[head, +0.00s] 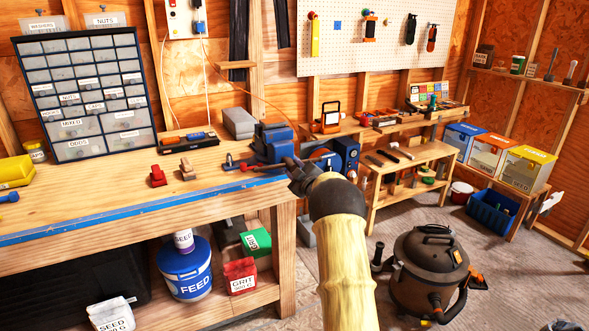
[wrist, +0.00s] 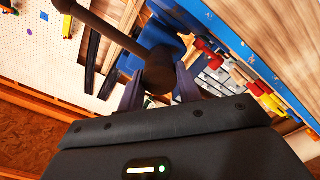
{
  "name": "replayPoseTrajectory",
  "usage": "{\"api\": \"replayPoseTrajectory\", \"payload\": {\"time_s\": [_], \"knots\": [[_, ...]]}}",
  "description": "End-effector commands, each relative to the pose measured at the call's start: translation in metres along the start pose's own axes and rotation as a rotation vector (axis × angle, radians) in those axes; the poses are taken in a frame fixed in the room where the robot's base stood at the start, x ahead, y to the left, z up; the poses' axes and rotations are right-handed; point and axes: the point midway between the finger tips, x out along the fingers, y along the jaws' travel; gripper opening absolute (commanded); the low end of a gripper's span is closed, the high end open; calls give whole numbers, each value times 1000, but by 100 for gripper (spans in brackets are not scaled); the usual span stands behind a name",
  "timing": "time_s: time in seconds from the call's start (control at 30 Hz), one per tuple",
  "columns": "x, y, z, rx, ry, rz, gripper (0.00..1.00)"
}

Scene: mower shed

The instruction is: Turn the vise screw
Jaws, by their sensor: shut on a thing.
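The blue vise (head: 272,140) stands at the right front corner of the workbench. My gripper (head: 298,172) reaches up to the front of the vise, and its fingertips are hard to make out in the head view. In the wrist view the two dark fingers of my gripper (wrist: 158,93) are shut on the dark rounded end of the vise screw handle (wrist: 158,72). A dark bar runs from that end to the upper left. Part of the blue vise (wrist: 166,38) shows behind it. The rest of the screw is hidden in the head view.
Small red and tan items (head: 157,176) and a black tool tray (head: 190,138) lie on the workbench (head: 100,190) left of the vise. A drawer cabinet (head: 86,92) stands behind. A shop vacuum (head: 430,265) is on the floor to the right of my arm.

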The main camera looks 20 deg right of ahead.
Motion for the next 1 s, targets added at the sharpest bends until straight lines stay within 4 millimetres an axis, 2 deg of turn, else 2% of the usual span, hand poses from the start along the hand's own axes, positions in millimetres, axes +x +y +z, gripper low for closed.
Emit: {"api": "replayPoseTrajectory", "payload": {"time_s": [0.03,0.27,1.0], "knots": [[-2,-3,6,29,-14,-6,12],[-2,-4,7,106,-14,-7,12],[-2,-4,8,101,-15,-7,12]]}}
